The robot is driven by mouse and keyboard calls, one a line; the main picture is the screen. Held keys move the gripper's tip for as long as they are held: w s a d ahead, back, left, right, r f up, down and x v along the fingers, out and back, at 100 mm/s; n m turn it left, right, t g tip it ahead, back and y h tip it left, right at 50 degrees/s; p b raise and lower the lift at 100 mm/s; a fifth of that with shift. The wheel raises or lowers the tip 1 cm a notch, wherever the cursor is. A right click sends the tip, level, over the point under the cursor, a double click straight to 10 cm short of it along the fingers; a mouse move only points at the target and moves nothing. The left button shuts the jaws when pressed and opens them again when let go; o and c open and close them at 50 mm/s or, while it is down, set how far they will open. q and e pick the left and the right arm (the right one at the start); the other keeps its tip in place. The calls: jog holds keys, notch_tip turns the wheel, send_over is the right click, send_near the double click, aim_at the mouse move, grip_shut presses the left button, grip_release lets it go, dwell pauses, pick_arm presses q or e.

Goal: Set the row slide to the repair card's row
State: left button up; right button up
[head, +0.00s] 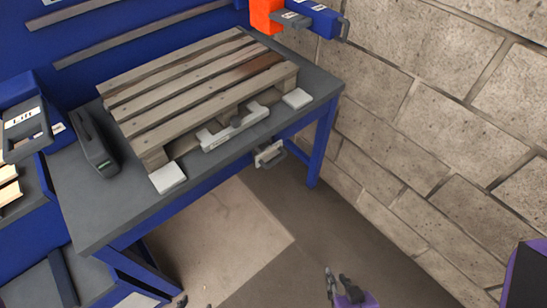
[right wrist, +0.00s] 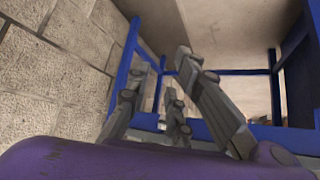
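A pale bar with a small dark knob (head: 235,130) lies along the front of the wooden pallet (head: 200,85); it may be the row slide, and I cannot read any row marks. A small pale bracket with a handle (head: 269,154) hangs at the bench's front edge. I cannot make out a repair card. My right gripper (head: 338,275) is low in front of the bench, empty, with its fingers apart. The right wrist view shows its grey fingers (right wrist: 165,90) spread, with nothing between them. Only small dark tips, likely my left gripper (head: 194,303), show at the bottom edge.
The pallet lies on a grey-topped blue bench (head: 90,215) with a blue leg (head: 322,150). A dark handheld device (head: 93,145) lies left of it. An orange and blue unit (head: 300,17) hangs behind. A block wall (head: 430,120) bounds the right. The floor in front is clear.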

pick_arm(q)
jog(key=s+f+g+b, duration=0.2)
jog(key=s+f+b, duration=0.4)
jog(key=f, duration=0.4)
pick_arm(e)
jog(key=w+f+n, duration=0.2)
jog(key=w+f, duration=0.3)
jog(key=f, duration=0.3)
jog(key=n+t+y+b, duration=0.8)
jog(key=n+y+b, duration=0.3)
jog(key=n+b, duration=1.05)
send_near(276, 159)
jog(key=w+a+n+p, duration=0.1)
jog(key=w+p, duration=0.1)
jog(key=b+x, duration=0.1)
jog(key=x, duration=0.6)
jog(key=shift+w+a+f, duration=0.1)
jog(key=shift+w+a, duration=0.05)
jog(key=shift+a, duration=0.15)
pick_arm(q)
notch_tip(276, 159, down, 15)
jog(key=w+a, duration=0.1)
jog(key=shift+w, duration=0.25)
jog(key=shift+a, duration=0.1)
pick_arm(e)
grip_shut()
